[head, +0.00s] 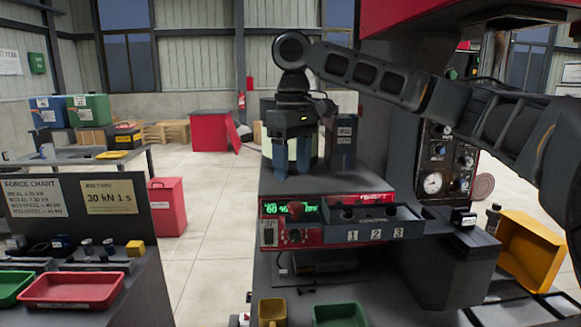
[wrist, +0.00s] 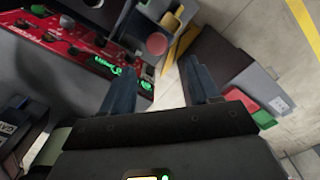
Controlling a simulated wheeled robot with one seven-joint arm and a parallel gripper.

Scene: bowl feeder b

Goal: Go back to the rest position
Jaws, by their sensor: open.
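My gripper (head: 292,157) hangs fingers-down above the back of the red control unit (head: 285,235), in front of a pale cylinder partly hidden behind it. Its two blue-grey fingers stand apart with nothing between them. In the wrist view my gripper (wrist: 160,88) also shows open and empty, with the red panel and its green lit display on the left and open floor beyond the fingertips. My arm reaches in from the right, raised and bent over the machine.
A grey tray numbered 1, 2, 3 (head: 372,234) juts from the control unit, near a red knob (head: 295,209). A dark labelled block (head: 342,141) stands right of my gripper. A yellow bin (head: 531,249) is at right. A side bench holds a red tray (head: 72,289). Floor between is clear.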

